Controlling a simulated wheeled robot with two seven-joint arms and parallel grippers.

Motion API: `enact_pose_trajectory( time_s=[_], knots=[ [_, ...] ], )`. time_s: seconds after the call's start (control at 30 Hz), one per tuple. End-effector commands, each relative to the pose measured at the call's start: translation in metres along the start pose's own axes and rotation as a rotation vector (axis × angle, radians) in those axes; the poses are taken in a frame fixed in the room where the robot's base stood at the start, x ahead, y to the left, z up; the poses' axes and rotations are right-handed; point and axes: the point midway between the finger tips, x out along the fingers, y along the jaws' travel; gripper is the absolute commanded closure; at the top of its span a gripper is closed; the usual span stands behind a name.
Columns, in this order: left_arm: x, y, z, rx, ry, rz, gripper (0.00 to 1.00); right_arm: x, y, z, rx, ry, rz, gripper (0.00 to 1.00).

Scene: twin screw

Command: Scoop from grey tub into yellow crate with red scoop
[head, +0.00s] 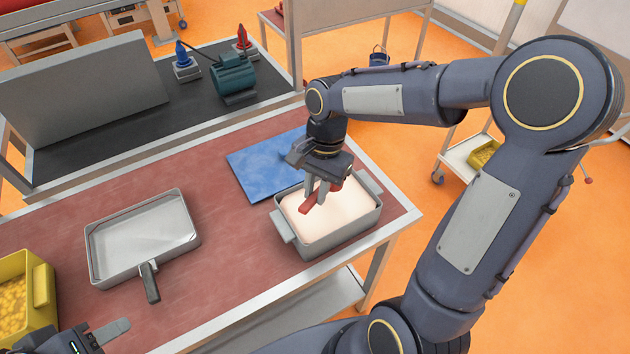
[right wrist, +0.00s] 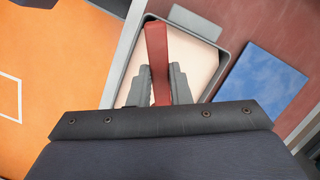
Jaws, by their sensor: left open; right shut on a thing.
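The grey tub (head: 362,222), filled with pale material, stands at the right end of the red-brown table. It also shows in the right wrist view (right wrist: 222,54). My right gripper (head: 321,190) is over the tub, shut on the red scoop (head: 309,204). In the right wrist view the scoop's red handle (right wrist: 157,50) is between the fingers. Whether the scoop touches the material, I cannot tell. The yellow crate (head: 41,284), with yellow lumps inside, is at the far left, cut by the picture edge. My left gripper (head: 108,338) is open and empty at the lower left, near the crate.
A grey pan (head: 122,281) with a dark handle lies on the table between crate and tub. A blue mat (head: 262,172) lies behind the tub. A dark bench (head: 110,144) behind holds a green machine (head: 233,76). The table between pan and tub is clear.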

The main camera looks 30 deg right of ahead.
Motion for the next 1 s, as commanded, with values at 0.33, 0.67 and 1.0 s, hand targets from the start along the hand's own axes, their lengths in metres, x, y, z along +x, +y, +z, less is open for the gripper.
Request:
enact_pose_trajectory(
  time_s=[0.33,0.67,1.0],
  knots=[
    [0.024,-0.011,0.012,0.0,0.0,0.0,0.53,0.036,0.001,-0.008,0.001,-0.001,0.0,1.0],
    [0.044,-0.02,0.022,0.0,0.0,0.0,0.53,0.064,0.001,-0.015,0.001,-0.001,0.001,1.0],
    [0.058,-0.026,0.029,0.0,0.0,0.0,0.53,0.084,0.001,-0.029,0.001,0.0,0.0,1.0]
  ],
)
